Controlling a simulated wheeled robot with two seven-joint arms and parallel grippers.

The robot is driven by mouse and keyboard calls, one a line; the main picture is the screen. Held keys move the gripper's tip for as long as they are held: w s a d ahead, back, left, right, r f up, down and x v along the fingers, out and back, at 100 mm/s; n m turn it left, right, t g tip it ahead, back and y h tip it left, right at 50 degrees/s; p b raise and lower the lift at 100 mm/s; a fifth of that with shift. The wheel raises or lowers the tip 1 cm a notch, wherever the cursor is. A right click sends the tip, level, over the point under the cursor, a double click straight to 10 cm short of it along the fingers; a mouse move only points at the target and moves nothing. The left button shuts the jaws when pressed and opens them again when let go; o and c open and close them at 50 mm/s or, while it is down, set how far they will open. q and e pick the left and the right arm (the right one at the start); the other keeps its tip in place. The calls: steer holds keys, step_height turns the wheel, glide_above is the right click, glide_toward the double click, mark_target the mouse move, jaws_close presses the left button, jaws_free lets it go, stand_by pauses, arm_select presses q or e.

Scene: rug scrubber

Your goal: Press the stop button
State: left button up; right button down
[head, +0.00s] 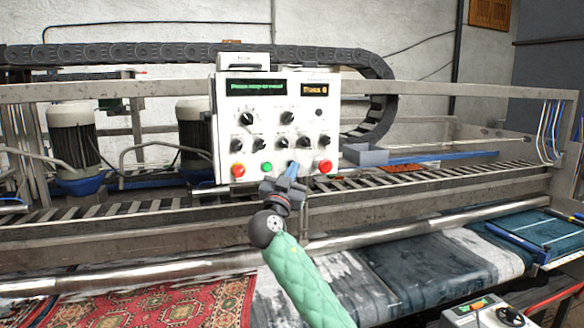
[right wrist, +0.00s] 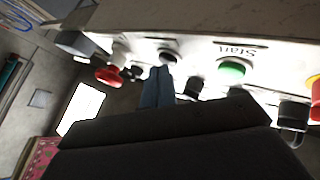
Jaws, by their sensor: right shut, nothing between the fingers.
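The white control panel (head: 221,130) faces me. Its lower row has a red button on a yellow collar (head: 238,170) at left, a green button (head: 267,167), and a red button (head: 325,167) at right. No label marked stop is readable. My right gripper (head: 291,171) is shut and empty, its blue fingertips at the panel's lower edge between the green and right red buttons. In the right wrist view, which is upside down, the fingertips (right wrist: 158,76) lie between the red button (right wrist: 109,74) and the green button (right wrist: 232,69) labelled Start. Contact cannot be told. My left gripper is out of view.
Black knobs (head: 287,118) cover the panel's middle, with two small displays above. A metal rail (head: 430,190) runs below the panel. A patterned red rug (head: 170,305) and a wet blue-grey one (head: 420,270) lie in front.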

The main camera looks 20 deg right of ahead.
steer(key=shift+w+b, duration=0.2)
steer(key=shift+b, duration=0.1)
stand_by(0.4)
stand_by(0.4)
steer(key=shift+s+b, duration=0.6)
steer(key=shift+s, duration=0.3)
steer(key=s+b, duration=0.1)
steer(key=s, duration=0.3)
steer(key=shift+s+d+b, duration=0.1)
steer(key=shift+s+b, duration=0.3)
